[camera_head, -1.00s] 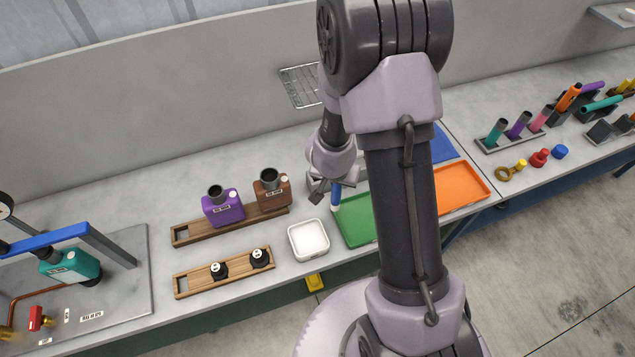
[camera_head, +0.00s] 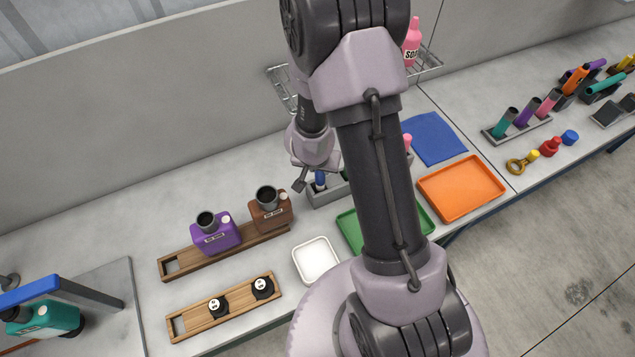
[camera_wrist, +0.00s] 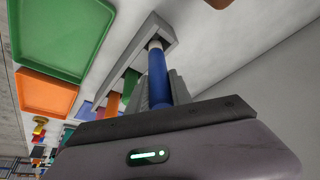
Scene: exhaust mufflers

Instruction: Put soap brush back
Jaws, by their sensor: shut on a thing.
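The soap brush, a blue handle with a pale lower end (camera_wrist: 157,72), is between the fingers of my gripper (camera_wrist: 161,92), which is shut on it. In the head view the blue brush (camera_head: 320,180) shows beside my gripper (camera_head: 311,184), at the left end of the grey holder (camera_head: 322,196). In the wrist view the brush's pale end meets the grey holder (camera_wrist: 118,75) at its near end. I cannot tell how deep it sits. Other coloured handles, green (camera_wrist: 130,84) and red (camera_wrist: 112,103), stand farther along the holder. My arm hides much of the holder in the head view.
A green tray (camera_head: 350,230) and an orange tray (camera_head: 461,187) lie in front of the holder, with a blue cloth (camera_head: 433,138) beyond. A white dish (camera_head: 316,260) and purple (camera_head: 214,233) and brown (camera_head: 271,211) bottles stand left. A wire shelf (camera_head: 278,76) hangs behind.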

